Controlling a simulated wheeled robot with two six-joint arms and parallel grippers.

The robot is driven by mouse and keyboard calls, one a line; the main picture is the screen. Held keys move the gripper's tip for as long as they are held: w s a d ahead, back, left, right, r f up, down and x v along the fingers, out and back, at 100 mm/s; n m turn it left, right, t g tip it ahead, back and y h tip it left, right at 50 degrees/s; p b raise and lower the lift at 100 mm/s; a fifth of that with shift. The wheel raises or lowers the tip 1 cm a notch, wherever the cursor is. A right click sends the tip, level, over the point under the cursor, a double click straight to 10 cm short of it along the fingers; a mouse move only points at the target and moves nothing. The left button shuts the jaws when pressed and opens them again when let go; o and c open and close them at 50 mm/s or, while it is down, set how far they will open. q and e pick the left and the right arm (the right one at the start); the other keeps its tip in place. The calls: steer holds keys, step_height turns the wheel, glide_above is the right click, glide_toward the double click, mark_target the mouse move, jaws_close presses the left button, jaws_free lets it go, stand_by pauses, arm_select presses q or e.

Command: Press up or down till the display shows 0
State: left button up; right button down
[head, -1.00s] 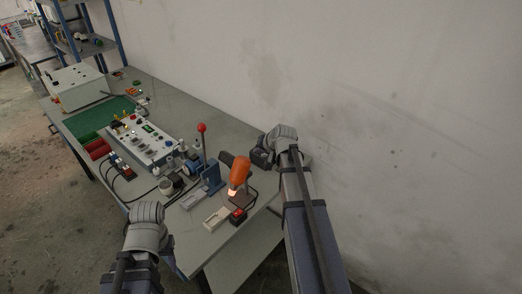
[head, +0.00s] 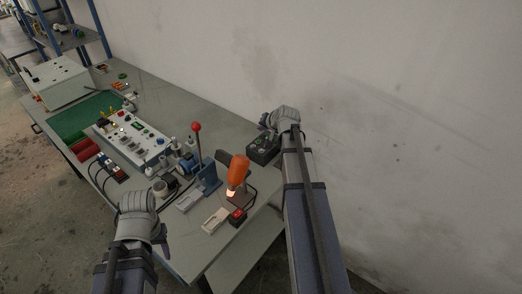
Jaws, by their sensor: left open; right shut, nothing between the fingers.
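A white control panel (head: 155,154) with several knobs, lamps and buttons lies on the bench in the head view. A small green display (head: 137,125) is near its far end; its digits are too small to read. Up and down buttons cannot be told apart. My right gripper (head: 266,124) is shut and empty at the bench's wall side, just above a dark box (head: 262,150) with small greenish marks on top. Whether they touch cannot be told. My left gripper (head: 161,240) is open, low at the bench's front edge, away from the panel.
An orange lamp-like tool (head: 238,171) and a blue press with a red-knobbed lever (head: 196,128) stand between my arms. A red button box (head: 237,216) and pale trays (head: 215,220) are near the bench end. A white cabinet (head: 58,83) stands far left. A wall bounds the right.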

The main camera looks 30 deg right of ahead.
steer(key=shift+f+b, duration=4.2)
steer(key=shift+f, duration=0.1)
steer(key=shift+f, duration=0.1)
steer(key=shift+f+b, duration=0.35)
steer(key=shift+b, duration=0.05)
steer(key=shift+f+b, duration=0.4)
steer(key=shift+b, duration=0.05)
steer(key=shift+r, duration=0.15)
steer(key=shift+r+p, duration=0.7)
steer(key=shift+p, duration=0.15)
step_height(320, 180, up, 5)
steer(key=p, duration=0.5)
